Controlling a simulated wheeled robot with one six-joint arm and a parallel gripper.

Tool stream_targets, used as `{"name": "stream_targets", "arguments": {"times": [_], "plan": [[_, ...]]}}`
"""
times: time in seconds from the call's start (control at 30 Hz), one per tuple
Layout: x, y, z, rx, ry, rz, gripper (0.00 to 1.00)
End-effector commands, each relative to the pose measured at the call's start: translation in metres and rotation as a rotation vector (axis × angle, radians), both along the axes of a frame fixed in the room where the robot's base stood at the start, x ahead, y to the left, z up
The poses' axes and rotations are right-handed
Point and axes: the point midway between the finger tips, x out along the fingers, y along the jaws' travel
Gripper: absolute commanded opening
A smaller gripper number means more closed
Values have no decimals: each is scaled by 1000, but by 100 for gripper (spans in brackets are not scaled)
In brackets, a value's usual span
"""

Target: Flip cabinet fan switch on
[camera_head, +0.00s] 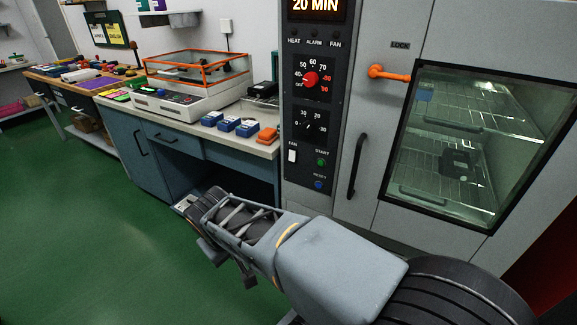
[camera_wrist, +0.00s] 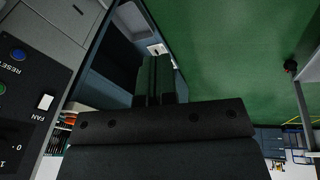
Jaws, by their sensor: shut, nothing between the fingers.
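The cabinet fan switch (camera_head: 292,156) is a small white rocker under the FAN label on the dark control panel, left of the green START button. It also shows at the left edge of the wrist view (camera_wrist: 45,102). Its rocker position is too small to tell. My gripper (camera_wrist: 156,62) is shut and empty, its dark fingers side by side. It points away from the panel, toward the floor by the blue bench, with the switch off to one side and not touched. In the head view my arm reaches left below the panel, and the fingertips are not clear.
The panel also has a red knob (camera_head: 311,79), a lower black dial (camera_head: 309,124), a green START button (camera_head: 321,162) and a blue RESET button (camera_head: 318,184). A black door handle (camera_head: 357,166) and orange latch (camera_head: 388,73) stick out at right. The bench (camera_head: 160,145) stands left; green floor is open.

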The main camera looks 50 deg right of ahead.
Motion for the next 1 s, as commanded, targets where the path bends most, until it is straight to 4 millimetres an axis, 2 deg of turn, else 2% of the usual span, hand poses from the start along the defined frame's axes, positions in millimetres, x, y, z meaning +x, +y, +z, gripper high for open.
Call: {"name": "stream_targets", "arguments": {"times": [0.03, 0.1, 0.3, 0.4, 0.5, 0.73, 1.0], "plan": [[5, -19, -13, -83, 27, -14, 0], [12, -50, -20, -224, 61, -32, 0], [43, -135, -22, -653, 109, -53, 0], [62, -167, -17, -840, 103, -39, 0], [81, -190, -12, -995, 84, -13, 0], [113, -216, -4, -1210, 31, 49, 0], [123, -220, 0, -1269, 9, 72, 0]]}}
